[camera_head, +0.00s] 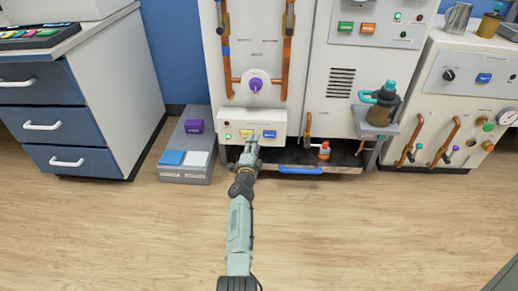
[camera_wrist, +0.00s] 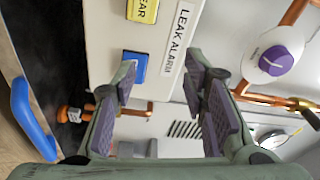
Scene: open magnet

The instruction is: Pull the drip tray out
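The drip tray (camera_head: 290,157) is a dark, low tray under the middle cabinet, with a blue bar handle (camera_head: 300,170) on its front edge. In the wrist view the handle (camera_wrist: 32,118) is at the far left beside the dark tray surface (camera_wrist: 45,65). My gripper (camera_wrist: 163,78) is open, with nothing between its pads. In the head view my gripper (camera_head: 251,148) is in front of the cabinet's lower panel, left of the handle and apart from it. The fingers are small in the head view.
The lower panel has a yellow button (camera_head: 246,132) and a blue leak alarm button (camera_head: 269,134), close to my fingers. An orange-red valve (camera_head: 324,151) stands over the tray. A grey box (camera_head: 187,176) sits on the floor at left. The wooden floor in front is clear.

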